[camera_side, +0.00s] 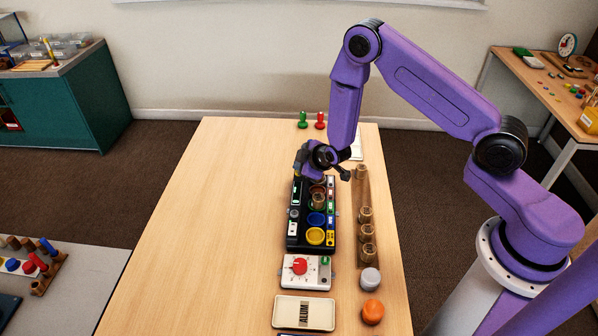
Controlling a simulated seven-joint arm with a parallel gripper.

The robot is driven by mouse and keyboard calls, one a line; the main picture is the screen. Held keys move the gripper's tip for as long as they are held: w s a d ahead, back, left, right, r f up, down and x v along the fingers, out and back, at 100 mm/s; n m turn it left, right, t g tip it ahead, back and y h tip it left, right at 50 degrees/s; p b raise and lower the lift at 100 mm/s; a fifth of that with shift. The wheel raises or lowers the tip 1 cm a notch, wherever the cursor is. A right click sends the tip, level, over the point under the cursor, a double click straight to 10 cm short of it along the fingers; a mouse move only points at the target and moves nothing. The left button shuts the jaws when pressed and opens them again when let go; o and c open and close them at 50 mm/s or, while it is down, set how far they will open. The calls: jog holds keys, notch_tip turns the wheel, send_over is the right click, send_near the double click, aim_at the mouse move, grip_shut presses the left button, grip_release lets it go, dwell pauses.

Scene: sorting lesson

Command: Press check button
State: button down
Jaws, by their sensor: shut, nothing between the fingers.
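I cannot tell for certain which part is the check button. A white box (288,280) with a large red knob (300,267) and a small green spot (325,260) sits on the table in front of a black sorting tray (292,243). The tray has coloured round places, a blue one (316,219) and a yellow one (315,236) among them. My gripper (319,172) is shut and empty above the far end of the tray. The arm's end hides part of the tray there, and the fingertips are hard to make out.
A wooden rack (363,192) with several brown cylinders stands right of the tray. A grey knob (370,279), an orange knob (372,312) and a cream dish (284,314) are near. Green (303,120) and red (320,120) pegs stand behind. The table's left side is clear.

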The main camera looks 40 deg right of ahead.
jog(key=shift+f, duration=0.4)
dwell(0.3)
jog(key=shift+r, duration=0.9)
jog(key=shift+r, duration=0.1)
jog(key=shift+r, duration=2.4)
